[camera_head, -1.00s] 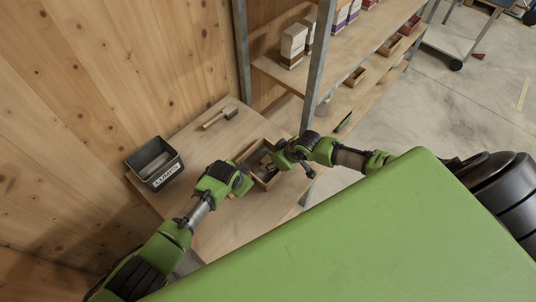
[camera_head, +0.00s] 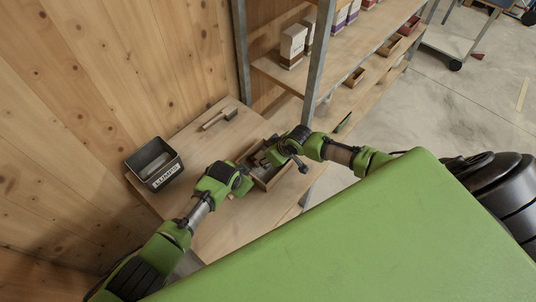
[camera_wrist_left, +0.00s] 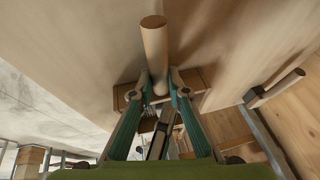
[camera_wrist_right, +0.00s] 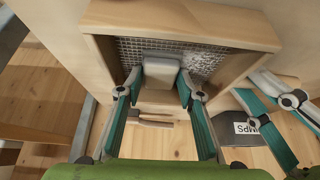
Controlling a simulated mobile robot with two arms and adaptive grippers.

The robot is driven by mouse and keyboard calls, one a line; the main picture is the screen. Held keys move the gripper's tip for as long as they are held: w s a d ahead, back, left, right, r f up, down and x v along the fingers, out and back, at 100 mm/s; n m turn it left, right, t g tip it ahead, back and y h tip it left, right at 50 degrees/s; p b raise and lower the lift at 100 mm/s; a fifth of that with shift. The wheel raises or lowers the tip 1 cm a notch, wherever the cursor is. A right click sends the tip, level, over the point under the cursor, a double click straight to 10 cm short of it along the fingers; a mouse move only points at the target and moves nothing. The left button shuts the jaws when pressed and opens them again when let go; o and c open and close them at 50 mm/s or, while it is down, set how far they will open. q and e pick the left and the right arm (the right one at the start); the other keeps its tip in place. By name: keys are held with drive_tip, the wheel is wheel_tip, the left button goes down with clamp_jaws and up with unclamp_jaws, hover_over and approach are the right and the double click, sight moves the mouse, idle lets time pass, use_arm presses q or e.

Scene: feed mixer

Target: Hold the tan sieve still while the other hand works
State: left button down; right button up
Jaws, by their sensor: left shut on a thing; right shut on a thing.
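The tan sieve (camera_wrist_right: 185,20) is a square wooden frame with a wire mesh floor, seen in the right wrist view. In the head view the sieve (camera_head: 271,187) sits on the table between my grippers. My left gripper (camera_wrist_left: 159,88) is shut on a round wooden handle (camera_wrist_left: 154,45) at the sieve's side; its join to the frame is hard to see. My right gripper (camera_wrist_right: 158,88) is shut on a pale grey block (camera_wrist_right: 160,72) inside the frame, over the mesh. Whether the block touches the mesh cannot be told.
A dark grey bin (camera_head: 155,165) labelled LUMPS stands at the table's left, by the wooden wall. A brush (camera_head: 219,117) lies at the back of the table. A metal shelf post (camera_head: 318,65) rises behind my right gripper. The table between bin and brush is clear.

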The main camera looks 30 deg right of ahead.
sight(272, 167)
drive_tip(key=shift+s+f, duration=0.1)
drive_tip(key=shift+s, duration=0.1)
drive_tip(key=shift+s+d, duration=0.25)
drive_tip(key=shift+s, duration=0.45)
drive_tip(key=shift+s+d, duration=0.25)
drive_tip(key=shift+s, duration=0.45)
drive_tip(key=shift+w+a, duration=0.25)
drive_tip(key=shift+w, duration=0.5)
drive_tip(key=shift+w+a, duration=0.25)
drive_tip(key=shift+w, duration=0.5)
drive_tip(key=shift+s+d, duration=0.25)
drive_tip(key=shift+s, duration=0.5)
drive_tip(key=shift+s+d, duration=0.25)
drive_tip(key=shift+s, duration=0.5)
